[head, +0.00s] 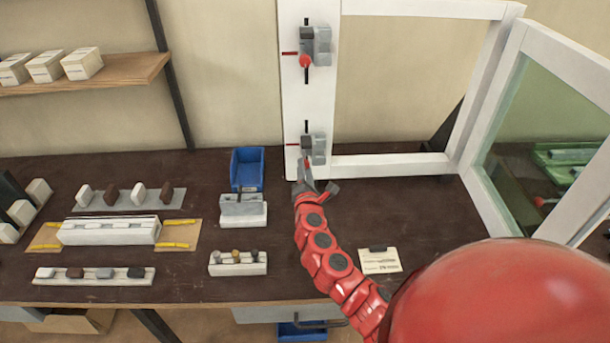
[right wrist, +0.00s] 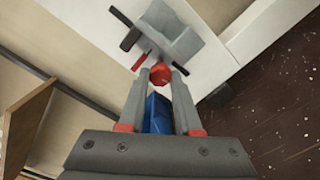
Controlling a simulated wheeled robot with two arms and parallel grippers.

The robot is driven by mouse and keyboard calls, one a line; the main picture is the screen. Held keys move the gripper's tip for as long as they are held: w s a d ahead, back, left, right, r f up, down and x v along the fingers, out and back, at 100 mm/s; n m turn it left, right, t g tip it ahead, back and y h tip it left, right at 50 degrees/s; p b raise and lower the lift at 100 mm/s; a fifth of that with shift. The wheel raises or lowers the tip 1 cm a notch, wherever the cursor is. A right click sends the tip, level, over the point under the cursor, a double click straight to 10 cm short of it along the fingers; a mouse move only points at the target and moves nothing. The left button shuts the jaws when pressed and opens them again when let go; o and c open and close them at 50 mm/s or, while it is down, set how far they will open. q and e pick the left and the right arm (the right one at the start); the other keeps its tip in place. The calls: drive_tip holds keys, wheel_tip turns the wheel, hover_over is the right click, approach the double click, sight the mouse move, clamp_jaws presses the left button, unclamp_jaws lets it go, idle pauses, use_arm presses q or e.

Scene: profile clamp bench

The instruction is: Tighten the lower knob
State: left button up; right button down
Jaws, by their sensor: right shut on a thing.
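The lower clamp (head: 317,148) is a grey block on the white upright of the frame, with a black bar and a short red mark beside it. My right gripper (head: 306,178) reaches up to it from below and hides its knob in the head view. In the right wrist view the red lower knob (right wrist: 160,74) sits between the fingertips of my right gripper (right wrist: 157,77), which is shut on it. The upper clamp (head: 320,42) has its own red knob (head: 305,61), with nothing touching it. My left gripper is in neither view.
A blue bin (head: 247,170) and a grey-and-white holder (head: 243,211) stand left of my right arm. A note card (head: 380,262) lies right of it. A glazed white sash (head: 540,120) stands open at right. Blocks and trays fill the bench's left side.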

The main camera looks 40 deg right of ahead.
drive_tip(key=shift+m+b, duration=0.65)
drive_tip(key=shift+m, duration=0.55)
drive_tip(key=c, duration=0.6)
unclamp_jaws()
drive_tip(key=shift+s, duration=0.1)
drive_tip(key=v, duration=1.7)
drive_tip(key=shift+a, duration=0.2)
